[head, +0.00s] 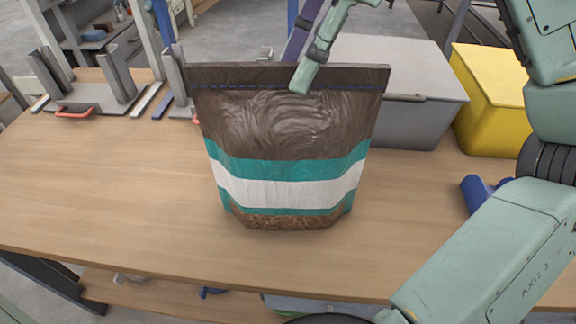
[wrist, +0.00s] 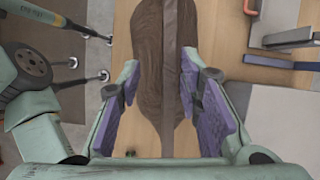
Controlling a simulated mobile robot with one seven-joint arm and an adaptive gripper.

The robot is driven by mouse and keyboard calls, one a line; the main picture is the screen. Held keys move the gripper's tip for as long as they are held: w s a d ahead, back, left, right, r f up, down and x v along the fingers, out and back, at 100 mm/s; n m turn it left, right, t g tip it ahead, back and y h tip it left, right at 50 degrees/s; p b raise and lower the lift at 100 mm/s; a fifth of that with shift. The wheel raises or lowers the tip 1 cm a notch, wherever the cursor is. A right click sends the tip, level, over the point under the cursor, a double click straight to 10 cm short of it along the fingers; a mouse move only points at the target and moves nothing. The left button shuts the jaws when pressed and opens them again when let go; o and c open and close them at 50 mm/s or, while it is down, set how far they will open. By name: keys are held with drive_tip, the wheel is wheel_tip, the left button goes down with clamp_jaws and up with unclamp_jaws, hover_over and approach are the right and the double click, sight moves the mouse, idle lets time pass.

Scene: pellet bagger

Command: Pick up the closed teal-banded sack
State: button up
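The closed teal-banded sack (head: 285,140) stands upright on the wooden table in the head view. It is brown with teal and white bands, and a dark stitched line runs along its flat top. My gripper (head: 296,76) is at the sack's top edge, with one finger in front of it and the other partly hidden behind. In the wrist view, my gripper (wrist: 160,66) is open, its purple-padded fingers on either side of the sack's top strip (wrist: 172,100). A gap shows on the left side; the right fingertip is close to the strip, and contact there is unclear.
A grey lidded bin (head: 400,95) and a yellow bin (head: 492,100) stand behind the sack to the right. A blue object (head: 476,193) lies at the right. A grey metal fixture (head: 88,95) with a red handle is at the back left. The wooden table (head: 110,190) is clear left of the sack.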

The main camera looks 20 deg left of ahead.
sight(287, 86)
drive_tip(key=shift+w+a+p+x, duration=0.1)
drive_tip(key=shift+w+p+x, duration=0.1)
drive_tip(key=shift+x, duration=1.15)
drive_tip(key=shift+w+a+p+x, duration=0.1)
drive_tip(key=shift+w+p+x, duration=0.1)
drive_tip(key=shift+x, duration=1.2)
drive_tip(key=shift+c, duration=0.3)
clamp_jaws()
drive_tip(key=shift+r, duration=0.1)
